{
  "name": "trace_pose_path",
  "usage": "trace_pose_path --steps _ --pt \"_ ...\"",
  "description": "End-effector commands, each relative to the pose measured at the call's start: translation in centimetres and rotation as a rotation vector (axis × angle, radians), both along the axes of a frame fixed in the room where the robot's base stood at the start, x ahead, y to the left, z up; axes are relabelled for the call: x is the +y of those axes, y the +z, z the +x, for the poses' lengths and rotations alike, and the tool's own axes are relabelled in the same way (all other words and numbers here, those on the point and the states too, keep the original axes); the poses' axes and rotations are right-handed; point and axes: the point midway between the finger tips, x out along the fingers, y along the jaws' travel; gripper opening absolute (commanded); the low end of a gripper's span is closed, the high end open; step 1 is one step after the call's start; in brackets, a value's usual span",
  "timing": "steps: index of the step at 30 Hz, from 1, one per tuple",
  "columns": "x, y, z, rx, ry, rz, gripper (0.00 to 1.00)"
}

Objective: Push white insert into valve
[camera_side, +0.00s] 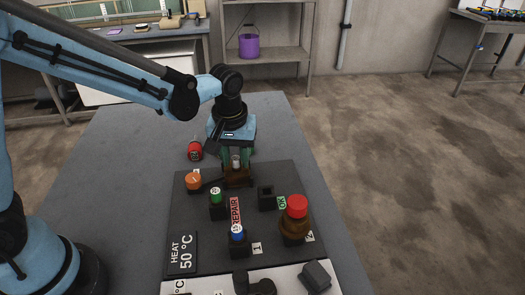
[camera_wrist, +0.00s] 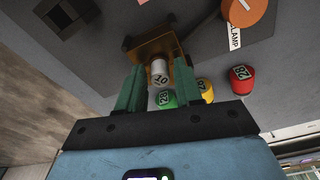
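The brown, brass-like valve (camera_side: 238,179) stands at the far end of the dark board, and its body shows beyond my fingertips in the wrist view (camera_wrist: 157,48). The white insert (camera_wrist: 160,73) is a small cylinder with a dark printed mark on its end. It also shows as a pale spot in the side view (camera_side: 236,161). My gripper (camera_side: 237,157) points down over the valve. Its two green fingers stand on either side of the insert (camera_wrist: 160,76) and appear closed on it. The insert's far end is hidden, so its depth in the valve cannot be told.
A red round item (camera_side: 195,151) lies left of my gripper.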

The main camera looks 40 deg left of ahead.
Motion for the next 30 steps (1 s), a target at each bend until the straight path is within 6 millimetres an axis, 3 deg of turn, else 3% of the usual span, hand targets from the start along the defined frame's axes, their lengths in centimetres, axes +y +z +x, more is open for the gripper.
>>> trace_pose_path --steps 4,13,24,30 --pt "0.0 0.0 0.0 0.000 0.000 0.000 0.54" --pt "0.0 0.3 0.0 0.000 0.000 0.000 0.54" --pt "-0.1 4.0 -0.2 0.000 -0.001 0.000 0.54" --pt "-0.2 5.0 -0.3 0.000 0.000 0.000 0.54"
